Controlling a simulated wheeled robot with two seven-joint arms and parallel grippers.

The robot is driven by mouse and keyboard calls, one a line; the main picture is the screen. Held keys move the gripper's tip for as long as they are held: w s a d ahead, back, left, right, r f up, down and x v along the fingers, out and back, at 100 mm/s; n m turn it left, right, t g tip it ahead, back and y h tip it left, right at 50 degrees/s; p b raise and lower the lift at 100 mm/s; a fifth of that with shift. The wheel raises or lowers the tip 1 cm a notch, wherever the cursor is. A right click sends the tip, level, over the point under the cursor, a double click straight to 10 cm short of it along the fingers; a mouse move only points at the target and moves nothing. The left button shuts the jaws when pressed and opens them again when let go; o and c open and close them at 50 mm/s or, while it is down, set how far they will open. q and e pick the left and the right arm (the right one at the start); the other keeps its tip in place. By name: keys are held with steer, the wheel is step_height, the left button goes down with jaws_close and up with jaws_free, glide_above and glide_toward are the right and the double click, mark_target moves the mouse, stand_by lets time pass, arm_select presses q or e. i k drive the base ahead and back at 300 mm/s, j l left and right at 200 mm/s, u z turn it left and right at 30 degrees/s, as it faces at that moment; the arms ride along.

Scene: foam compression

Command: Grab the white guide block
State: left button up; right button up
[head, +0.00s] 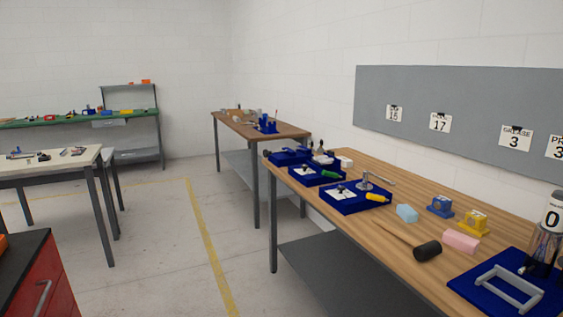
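Neither of my grippers is in the head view. A small white block (345,162) sits toward the far end of the wooden workbench (400,165), beside the blue trays. It is small in the picture, and I cannot tell whether it is the white guide block. A flat white piece (347,199) lies in the nearest of the blue trays (350,208) at that end, with a dark part on it. A similar pale piece (312,177) lies in the tray behind it.
On the bench are a light blue foam block (407,213), a pink block (461,240), blue and yellow fixtures, and a black-headed mallet (427,249). A grey frame (510,288) lies on a blue mat at the front right. A red cabinet (42,280) stands front left; open floor lies between.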

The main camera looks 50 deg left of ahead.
mark_target(346, 162)
steer(key=u, duration=1.1)
steer(key=i+j+z, duration=0.1)
steer(key=i+j, duration=0.4)
steer(key=j, duration=0.2)
steer(key=i+j+z, duration=0.15)
steer(key=i+j, duration=0.3)
steer(key=j, duration=0.3)
steer(key=i+j+z, duration=0.15)
steer(key=j, duration=0.2)
steer(key=i+j, duration=0.25)
steer(key=j, duration=0.15)
steer(key=i+j+z, duration=0.15)
steer(key=j, duration=0.25)
steer(key=i, duration=0.05)
